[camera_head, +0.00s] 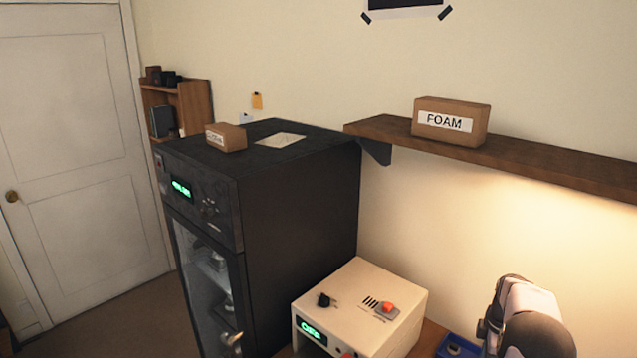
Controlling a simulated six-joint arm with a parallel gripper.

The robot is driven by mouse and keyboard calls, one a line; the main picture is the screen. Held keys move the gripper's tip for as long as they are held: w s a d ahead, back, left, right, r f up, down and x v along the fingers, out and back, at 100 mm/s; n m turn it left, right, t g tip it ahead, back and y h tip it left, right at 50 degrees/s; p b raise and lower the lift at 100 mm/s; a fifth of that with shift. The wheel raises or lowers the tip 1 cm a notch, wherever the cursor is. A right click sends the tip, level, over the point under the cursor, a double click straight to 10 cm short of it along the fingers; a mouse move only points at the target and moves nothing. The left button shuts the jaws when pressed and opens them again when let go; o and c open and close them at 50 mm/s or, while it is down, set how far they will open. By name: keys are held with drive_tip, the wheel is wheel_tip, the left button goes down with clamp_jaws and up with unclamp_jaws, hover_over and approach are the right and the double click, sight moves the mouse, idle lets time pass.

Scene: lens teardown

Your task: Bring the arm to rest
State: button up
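A rounded black and pale grey shape (530,318), which looks like part of my arm, stands at the bottom right and is cut off by the lower edge. It is above the right end of the bench area, beside a cream box. No gripper fingers show in this view. Whether my gripper holds anything cannot be seen.
The cream instrument box (378,286) with a red button stands left of the arm, near a blue tray (459,346). A tall black cabinet (297,215) rises further left. A wooden shelf (560,168) with a FOAM box (451,122) hangs above. A door (80,150) is far left.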

drive_tip(key=s+a+f+m+g+y, duration=0.1)
drive_tip(key=s+a+f+m, duration=0.2)
drive_tip(key=s+a+m, duration=0.35)
drive_tip(key=s+a+f+m+g+y, duration=0.1)
drive_tip(key=s+a+f+m+g, duration=0.2)
drive_tip(key=s+m, duration=0.55)
drive_tip(key=s+a+r+h+b, duration=0.1)
drive_tip(key=s+a+r+b, duration=0.25)
drive_tip(key=s+a, duration=1.05)
drive_tip(key=w+a+r+n+t+b, duration=0.1)
drive_tip(key=w+a+r+n+t, duration=0.1)
drive_tip(key=w+a+r+t, duration=0.1)
drive_tip(key=w+a+r, duration=0.1)
drive_tip(key=a, duration=0.1)
drive_tip(key=shift+w+a+r+h+b, duration=0.15)
drive_tip(key=shift+a+h+b, duration=0.15)
drive_tip(key=shift+b, duration=0.05)
drive_tip(key=shift+d, duration=0.1)
drive_tip(key=shift+c, duration=0.4)
